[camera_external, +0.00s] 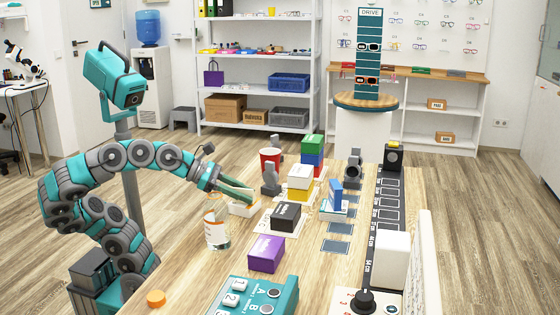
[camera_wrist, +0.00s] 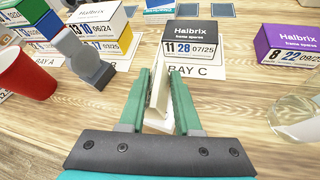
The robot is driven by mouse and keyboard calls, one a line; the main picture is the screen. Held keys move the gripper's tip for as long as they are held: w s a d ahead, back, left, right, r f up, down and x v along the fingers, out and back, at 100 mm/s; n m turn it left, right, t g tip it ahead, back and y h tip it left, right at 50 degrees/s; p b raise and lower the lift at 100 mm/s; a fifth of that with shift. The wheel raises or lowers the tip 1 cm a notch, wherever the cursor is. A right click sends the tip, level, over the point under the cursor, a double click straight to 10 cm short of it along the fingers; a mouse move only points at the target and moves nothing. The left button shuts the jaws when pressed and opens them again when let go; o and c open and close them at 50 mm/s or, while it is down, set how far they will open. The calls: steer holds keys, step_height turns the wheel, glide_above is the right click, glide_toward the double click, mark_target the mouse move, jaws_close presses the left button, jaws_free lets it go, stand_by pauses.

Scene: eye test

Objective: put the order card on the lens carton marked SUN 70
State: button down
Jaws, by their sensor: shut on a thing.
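My gripper (camera_external: 236,192) is over the left part of the table, its green fingers shut on a thin cream-white upright piece (camera_wrist: 159,92) that looks like the order card; I see no print on it. A pale block-like part (camera_external: 243,209) shows under the fingers; I cannot tell whether it is a separate holder. No carton shows a legible SUN 70. Just beyond the gripper stands a black-topped Halbrix carton (camera_wrist: 194,36) at BAY C.
A red cup (camera_external: 270,158) and a grey stand (camera_external: 271,180) are behind the gripper, a clear jar (camera_external: 217,236) in front. A green, blue and red stack (camera_external: 312,150) stands at the back. A teal control panel (camera_external: 262,292) is at the front. Dark mats (camera_external: 337,246) lie bare to the right.

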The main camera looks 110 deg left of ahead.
steer(key=shift+f, duration=0.1)
steer(key=c, duration=0.6)
jaws_free()
steer(key=p+v, duration=0.1)
steer(key=v, duration=1.1)
steer(key=shift+p, duration=0.35)
steer(key=shift+a, duration=0.1)
